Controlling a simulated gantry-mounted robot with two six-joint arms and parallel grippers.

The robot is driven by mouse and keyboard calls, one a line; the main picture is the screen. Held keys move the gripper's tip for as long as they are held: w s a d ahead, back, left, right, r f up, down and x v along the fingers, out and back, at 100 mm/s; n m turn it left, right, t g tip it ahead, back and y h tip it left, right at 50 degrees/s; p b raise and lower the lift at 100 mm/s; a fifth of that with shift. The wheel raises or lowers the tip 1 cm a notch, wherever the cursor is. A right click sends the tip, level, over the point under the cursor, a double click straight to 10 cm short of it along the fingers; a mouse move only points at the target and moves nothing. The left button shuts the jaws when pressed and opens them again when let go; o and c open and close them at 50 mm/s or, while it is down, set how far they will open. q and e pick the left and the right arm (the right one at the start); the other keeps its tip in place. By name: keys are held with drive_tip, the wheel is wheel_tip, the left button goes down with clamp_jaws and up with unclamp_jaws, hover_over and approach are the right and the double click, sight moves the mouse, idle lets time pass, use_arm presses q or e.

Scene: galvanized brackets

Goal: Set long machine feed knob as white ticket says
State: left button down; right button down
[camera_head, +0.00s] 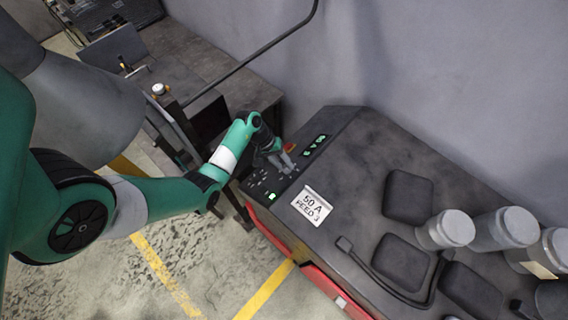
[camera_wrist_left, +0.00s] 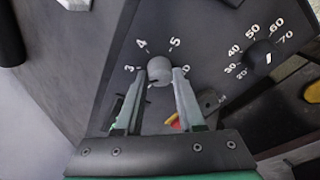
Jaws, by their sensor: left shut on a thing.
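The white ticket (camera_head: 311,205) lies on the dark machine top and reads "50 A FEED 3". My left gripper (camera_head: 284,164) is down at the control panel at the machine's left end. In the left wrist view, my left gripper (camera_wrist_left: 160,76) is shut on a round grey knob (camera_wrist_left: 159,68), one finger on each side. White numbers curve around this knob; 3, 4 and 5 are readable, with 3 on the left. I cannot make out its pointer. A second, black knob (camera_wrist_left: 262,56) stands to the right, with a 20 to 70 scale and a white mark. My right gripper is out of view.
Green lit displays (camera_head: 315,145) and a red part (camera_head: 290,148) are close to my left gripper. Grey cylinders (camera_head: 505,228) and dark pads (camera_head: 408,196) are farther right on the machine. A grey wall stands behind it.

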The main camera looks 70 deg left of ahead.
use_arm(q)
drive_tip(key=shift+s+m+t+b, duration=0.1)
drive_tip(key=shift+m+t+b, duration=0.4)
drive_tip(key=shift+m+b, duration=0.65)
drive_tip(key=shift+m, duration=0.25)
drive_tip(key=c, duration=0.5)
unclamp_jaws()
drive_tip(key=shift+r, duration=0.1)
drive_tip(key=p+v, duration=0.2)
drive_tip(key=v, duration=0.9)
drive_tip(key=shift+s+a+r, duration=0.1)
drive_tip(key=shift+a+r, duration=0.05)
drive_tip(key=shift+a, duration=0.05)
